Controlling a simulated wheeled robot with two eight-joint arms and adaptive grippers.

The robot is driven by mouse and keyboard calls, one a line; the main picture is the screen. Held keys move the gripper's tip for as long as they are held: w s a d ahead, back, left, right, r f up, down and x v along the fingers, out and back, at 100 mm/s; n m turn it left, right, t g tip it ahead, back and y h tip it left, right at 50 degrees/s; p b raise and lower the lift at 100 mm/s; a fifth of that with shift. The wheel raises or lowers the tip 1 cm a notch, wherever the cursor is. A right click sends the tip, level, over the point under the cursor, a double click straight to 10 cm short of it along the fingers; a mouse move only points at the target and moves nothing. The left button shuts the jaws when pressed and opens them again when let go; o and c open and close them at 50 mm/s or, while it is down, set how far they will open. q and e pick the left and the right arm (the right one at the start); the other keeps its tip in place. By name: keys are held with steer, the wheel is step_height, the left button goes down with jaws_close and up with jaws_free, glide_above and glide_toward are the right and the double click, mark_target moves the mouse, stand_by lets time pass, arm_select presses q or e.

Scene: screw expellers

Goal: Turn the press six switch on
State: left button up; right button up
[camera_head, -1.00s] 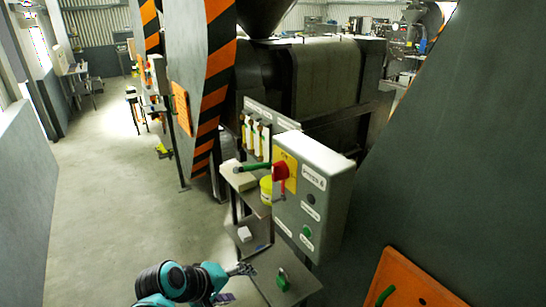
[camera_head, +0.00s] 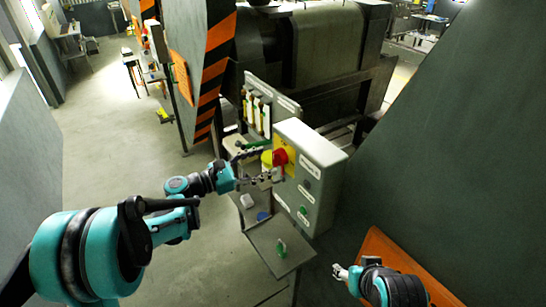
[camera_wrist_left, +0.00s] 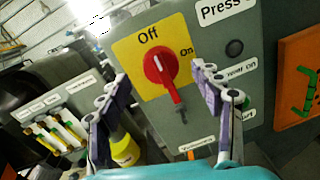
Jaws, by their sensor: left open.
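The press six switch is a red rotary knob (camera_head: 282,157) on a yellow plate of a grey control box (camera_head: 312,150). In the left wrist view the knob (camera_wrist_left: 160,68) has its white mark near "Off", and its red lever hangs down and slightly right; "On" is to its right. The "Press" label is cut off there. My left gripper (camera_head: 262,165) is open in front of the knob. In the left wrist view its fingers (camera_wrist_left: 153,80) stand either side of the knob, with no clear contact. My right gripper (camera_head: 342,271) is low at right, away from the box; its jaws are too small to judge.
A shelf (camera_head: 270,262) with a green padlock-like item (camera_head: 281,248) is below the box. A yellow container (camera_wrist_left: 124,148) stands left of it. An orange panel (camera_head: 385,250) and large grey wall are at right. Open floor lies at left.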

mark_target(278, 158)
arm_select(q)
steer(key=shift+x, duration=1.9)
steer(key=shift+a, duration=0.1)
steer(key=shift+c, duration=0.2)
steer(key=c, duration=1.1)
